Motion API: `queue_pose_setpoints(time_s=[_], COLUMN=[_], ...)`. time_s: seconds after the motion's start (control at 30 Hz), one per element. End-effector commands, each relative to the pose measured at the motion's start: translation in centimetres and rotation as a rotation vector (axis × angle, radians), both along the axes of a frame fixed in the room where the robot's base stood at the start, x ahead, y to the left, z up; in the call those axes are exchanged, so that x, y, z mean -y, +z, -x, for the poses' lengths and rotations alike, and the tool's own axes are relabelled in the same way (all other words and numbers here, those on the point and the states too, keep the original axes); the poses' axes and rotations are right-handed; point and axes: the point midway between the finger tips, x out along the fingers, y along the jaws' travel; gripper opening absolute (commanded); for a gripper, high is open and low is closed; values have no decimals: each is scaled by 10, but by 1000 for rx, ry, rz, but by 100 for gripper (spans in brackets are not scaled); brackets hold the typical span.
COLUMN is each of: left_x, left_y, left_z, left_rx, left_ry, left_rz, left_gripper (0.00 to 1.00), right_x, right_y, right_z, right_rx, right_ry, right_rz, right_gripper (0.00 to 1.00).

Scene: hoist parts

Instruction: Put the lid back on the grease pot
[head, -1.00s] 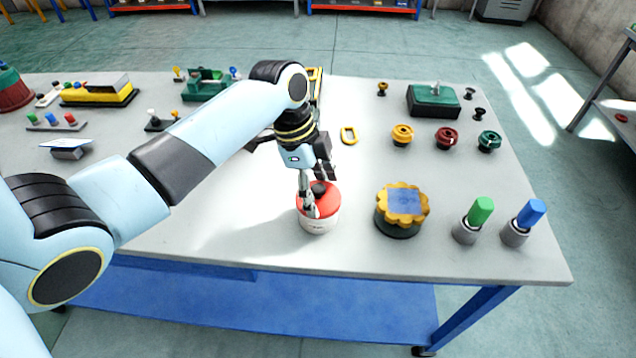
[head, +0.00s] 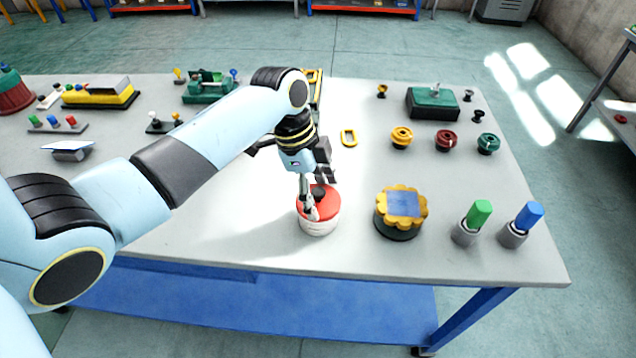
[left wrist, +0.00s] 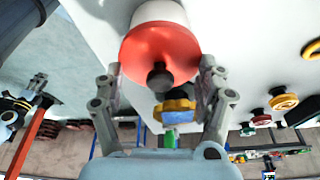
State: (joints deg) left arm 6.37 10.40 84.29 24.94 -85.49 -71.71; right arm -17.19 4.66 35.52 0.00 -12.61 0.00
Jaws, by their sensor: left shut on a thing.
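The white grease pot (head: 318,228) stands upright near the table's front edge. The red lid (head: 330,203) with its black knob sits over the pot's top; no clear gap shows between them. In the left wrist view the lid (left wrist: 150,48) faces the camera, with the white pot (left wrist: 158,11) behind it. My left gripper (head: 318,190) reaches down over the lid. The far finger's contact is partly hidden in the head view. My right gripper is out of view.
A yellow scalloped knob with a blue top (head: 403,203) stands right of the pot. Green-topped (head: 478,213) and blue-topped (head: 529,214) holders stand farther right. The table (head: 240,225) is clear left of the pot.

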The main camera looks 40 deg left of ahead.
Motion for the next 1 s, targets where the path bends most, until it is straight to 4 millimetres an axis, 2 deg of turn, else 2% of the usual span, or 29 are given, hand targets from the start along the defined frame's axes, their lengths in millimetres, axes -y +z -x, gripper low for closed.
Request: queue_pose_setpoints(time_s=[0.5,0.53,0.6,0.63,0.67,1.0], left_x=[0,0,0,1,1,1], left_y=[0,0,0,-1,-1,-2], left_z=[0,0,1,2,2,2], left_rx=[-1,-2,-5,-6,-7,-6], left_ry=[0,-1,0,-1,-1,-1], left_rz=[0,1,2,2,2,2], left_gripper=[43,34,9,9,0,0], right_x=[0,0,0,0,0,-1], right_y=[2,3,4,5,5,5], right_z=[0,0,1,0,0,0], right_rx=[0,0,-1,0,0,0], right_ry=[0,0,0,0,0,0], right_rz=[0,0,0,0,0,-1], right_gripper=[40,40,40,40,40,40])
